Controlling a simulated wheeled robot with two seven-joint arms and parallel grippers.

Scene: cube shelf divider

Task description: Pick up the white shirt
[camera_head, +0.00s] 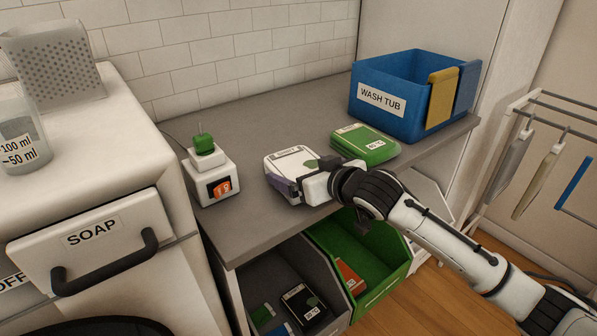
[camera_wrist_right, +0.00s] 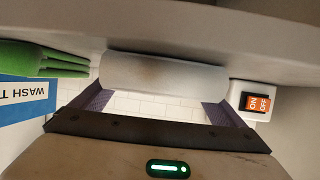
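The white shirt (camera_head: 287,161) is a folded, labelled bundle lying on the grey counter in the head view. It shows in the right wrist view as a pale, rounded block (camera_wrist_right: 165,73) spanning the width between the fingers. My right gripper (camera_head: 306,186) is at its near edge, with one purple finger along its near left corner. In the wrist view the two fingers (camera_wrist_right: 158,104) are wide apart, at either side of the shirt. Whether they press on it cannot be told. The far finger is mostly hidden in the head view. My left gripper is not in view.
A folded green bundle (camera_head: 365,145) lies just right of the shirt. A switch box (camera_head: 209,178) stands to its left. A blue wash tub (camera_head: 390,110) is at the back right. Below the counter are a green bin (camera_head: 385,270) and a grey bin (camera_head: 329,258).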

